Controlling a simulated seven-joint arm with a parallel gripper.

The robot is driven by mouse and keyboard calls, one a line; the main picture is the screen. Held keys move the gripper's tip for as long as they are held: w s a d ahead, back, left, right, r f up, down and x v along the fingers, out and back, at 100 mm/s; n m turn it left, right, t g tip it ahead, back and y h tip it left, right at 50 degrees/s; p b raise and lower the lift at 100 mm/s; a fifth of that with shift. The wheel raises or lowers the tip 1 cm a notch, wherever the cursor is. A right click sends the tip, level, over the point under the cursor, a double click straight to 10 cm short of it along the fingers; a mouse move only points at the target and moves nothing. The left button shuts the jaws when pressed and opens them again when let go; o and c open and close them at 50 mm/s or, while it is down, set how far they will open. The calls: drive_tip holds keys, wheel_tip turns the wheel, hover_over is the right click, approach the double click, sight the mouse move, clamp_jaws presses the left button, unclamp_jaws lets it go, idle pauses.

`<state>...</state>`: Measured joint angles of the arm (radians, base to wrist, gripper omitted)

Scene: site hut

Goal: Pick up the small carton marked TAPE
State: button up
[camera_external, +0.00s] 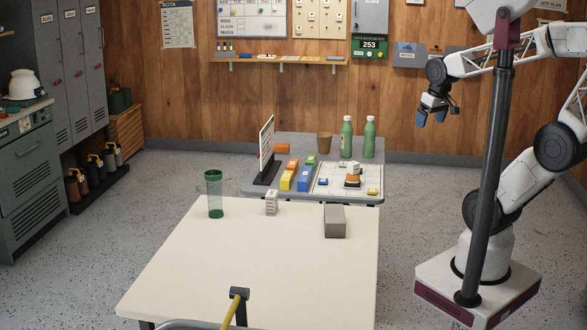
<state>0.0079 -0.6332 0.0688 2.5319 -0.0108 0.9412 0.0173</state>
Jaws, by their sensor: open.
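A small white carton (271,203) with dark markings stands upright near the far edge of the cream table (220,270). Its print is too small to read, so I cannot tell whether it says TAPE. My gripper (432,117) has blue fingertips and is open. It hangs in the air at the upper right, well away from the carton and above table height. Nothing shows between its fingers.
A green tumbler (214,195) stands left of the carton, and a grey box (334,221) stands to its right. A hammer (238,296) shows at the front edge. A grey table (300,143) behind holds bottles, a cup, small colored boxes and an upright board.

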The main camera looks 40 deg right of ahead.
sight(272, 193)
drive_tip(key=w+a+f+n+t+y, duration=0.1)
drive_tip(key=w+a+f+t, duration=0.2)
drive_tip(key=w, duration=0.6)
drive_tip(key=w+a+f+n, duration=0.2)
drive_tip(key=w+a+f, duration=0.25)
drive_tip(key=w, duration=0.45)
drive_tip(key=w+a+f+n+t+y, duration=0.1)
drive_tip(key=w+a+f+t, duration=0.2)
drive_tip(key=w, duration=0.7)
drive_tip(key=w+a+f+n+y, duration=0.1)
drive_tip(key=w+a+f+y, duration=0.1)
drive_tip(key=a+f, duration=0.4)
drive_tip(key=w+a+f+n+y, duration=0.2)
drive_tip(key=a+f, duration=0.4)
drive_tip(key=a, duration=0.4)
drive_tip(key=w+a+f+n+t+y, duration=0.1)
drive_tip(key=w+a+f+n+y, duration=0.1)
drive_tip(key=a+f, duration=0.5)
drive_tip(key=shift+w+a+y, duration=0.35)
drive_tip(key=shift+w+y, duration=0.05)
drive_tip(key=shift+w, duration=0.2)
drive_tip(key=shift+w+a+y, duration=0.35)
drive_tip(key=shift+w+y, duration=0.05)
drive_tip(key=shift+w, duration=0.15)
drive_tip(key=shift+a+f, duration=0.3)
drive_tip(key=shift+a, duration=0.1)
drive_tip(key=shift+x, duration=2.35)
drive_tip(key=shift+a, duration=0.1)
